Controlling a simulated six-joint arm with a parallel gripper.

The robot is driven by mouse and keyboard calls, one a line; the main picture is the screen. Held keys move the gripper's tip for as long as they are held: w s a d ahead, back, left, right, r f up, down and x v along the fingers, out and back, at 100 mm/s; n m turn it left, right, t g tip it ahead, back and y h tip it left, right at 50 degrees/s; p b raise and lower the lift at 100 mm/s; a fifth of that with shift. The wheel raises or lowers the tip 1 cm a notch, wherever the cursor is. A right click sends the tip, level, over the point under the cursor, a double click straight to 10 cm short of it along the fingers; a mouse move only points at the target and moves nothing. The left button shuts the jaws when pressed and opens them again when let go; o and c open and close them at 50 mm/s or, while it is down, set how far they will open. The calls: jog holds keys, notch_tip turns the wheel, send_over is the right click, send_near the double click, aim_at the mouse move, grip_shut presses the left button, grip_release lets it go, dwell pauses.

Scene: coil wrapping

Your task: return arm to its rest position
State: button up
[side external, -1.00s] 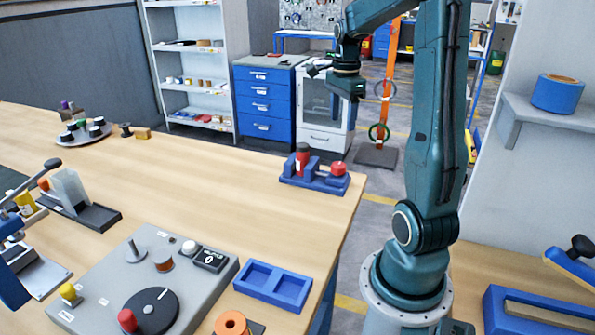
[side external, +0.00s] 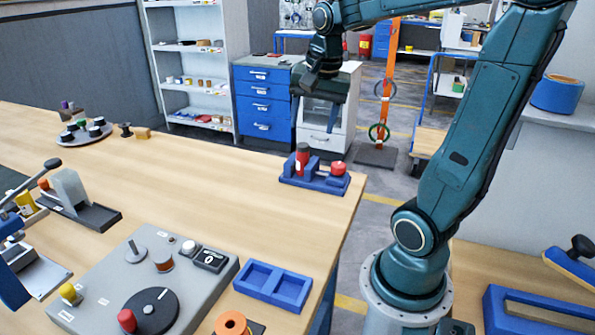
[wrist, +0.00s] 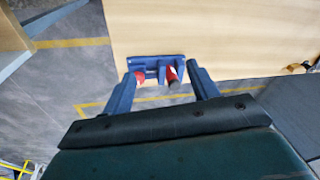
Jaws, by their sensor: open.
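My gripper (side external: 334,110) hangs in the air above and behind the blue fixture, with its jaws pointing down and nothing between them. In the wrist view my gripper's two blue fingers (wrist: 162,86) stand apart. The coil winding station (side external: 150,285), a grey plate with a black dial, a red knob and a small counter, sits at the front of the bench, away from my gripper. A copper-coloured coil (side external: 163,260) stands on its plate.
A blue fixture (side external: 315,180) with red parts stands near the bench's right edge; it also shows in the wrist view (wrist: 157,68). A blue two-pocket tray (side external: 273,286) and an orange spool (side external: 231,324) lie in front. The bench middle (side external: 200,185) is clear.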

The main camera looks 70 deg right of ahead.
jog(key=s+a+n+t+y, duration=0.1)
jog(key=s+a+n+t, duration=0.2)
jog(key=a+n, duration=1.1)
jog(key=s+n, duration=0.1)
jog(key=s, duration=0.2)
jog(key=shift+s+a+f+t, duration=0.15)
jog(key=shift+s+f+t, duration=0.15)
jog(key=shift+s, duration=0.1)
